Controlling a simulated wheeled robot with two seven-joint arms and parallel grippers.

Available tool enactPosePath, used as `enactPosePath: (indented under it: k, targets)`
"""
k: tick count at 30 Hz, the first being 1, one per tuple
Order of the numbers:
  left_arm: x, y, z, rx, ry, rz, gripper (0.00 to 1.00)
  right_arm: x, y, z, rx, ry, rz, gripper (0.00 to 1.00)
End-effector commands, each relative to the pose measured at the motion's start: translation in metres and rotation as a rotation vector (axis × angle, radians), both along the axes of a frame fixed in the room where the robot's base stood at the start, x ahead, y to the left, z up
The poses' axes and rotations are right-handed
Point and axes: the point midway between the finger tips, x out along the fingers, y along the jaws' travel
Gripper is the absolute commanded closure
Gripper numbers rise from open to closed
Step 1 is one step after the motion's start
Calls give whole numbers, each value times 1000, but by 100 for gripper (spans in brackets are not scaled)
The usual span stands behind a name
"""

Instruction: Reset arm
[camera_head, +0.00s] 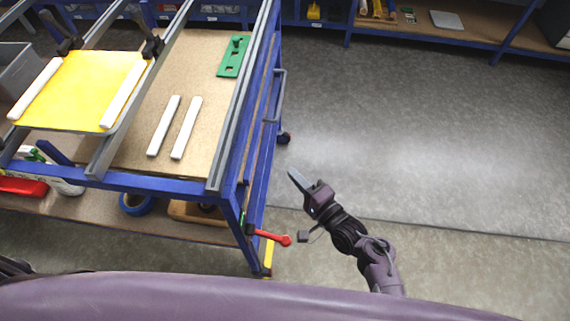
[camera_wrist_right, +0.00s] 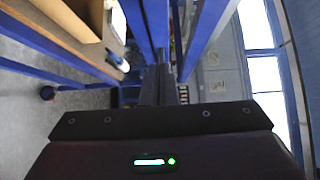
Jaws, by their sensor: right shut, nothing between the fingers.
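My right gripper (camera_head: 298,180) is shut and empty in the head view. It is in open air over the floor, to the right of the blue-framed workbench (camera_head: 232,181). In the right wrist view its dark shut fingers (camera_wrist_right: 165,85) point away from the camera. My left gripper is not in view. A yellow sign plate (camera_head: 80,88) lies on grey rails at the upper left, with a white strip (camera_head: 36,88) along its left side and another (camera_head: 122,95) along its right side. Two more white strips (camera_head: 163,126) (camera_head: 186,128) lie side by side on the wooden bench top.
A green part (camera_head: 234,57) lies at the back right of the bench top. A red-handled tool (camera_head: 270,236) sticks out from the bench's near right leg. Blue shelving (camera_head: 440,37) stands along the back. The grey floor (camera_head: 420,130) at right is clear.

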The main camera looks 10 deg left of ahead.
Motion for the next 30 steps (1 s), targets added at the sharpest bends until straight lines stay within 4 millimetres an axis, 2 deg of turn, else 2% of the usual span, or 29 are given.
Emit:
enactPosePath:
  k: [5,14,17,20,23,24,26,27,30]
  targets:
    - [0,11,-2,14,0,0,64,-15,-15,-1,-1,1,-1,100]
    - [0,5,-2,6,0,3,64,-18,-19,0,0,-1,-1,100]
    - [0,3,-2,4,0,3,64,-18,-20,-8,-22,5,-6,100]
    - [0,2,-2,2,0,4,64,-23,-26,-40,-113,26,-23,100]
    - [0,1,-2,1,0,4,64,-36,-40,-98,-290,63,-37,100]
    - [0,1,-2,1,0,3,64,-45,-48,-126,-378,81,-36,100]
    - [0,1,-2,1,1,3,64,-62,-62,-167,-518,110,-24,100]
    - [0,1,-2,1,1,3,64,-75,-72,-194,-609,130,-8,100]
    - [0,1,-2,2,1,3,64,-115,-100,-254,-829,182,58,100]
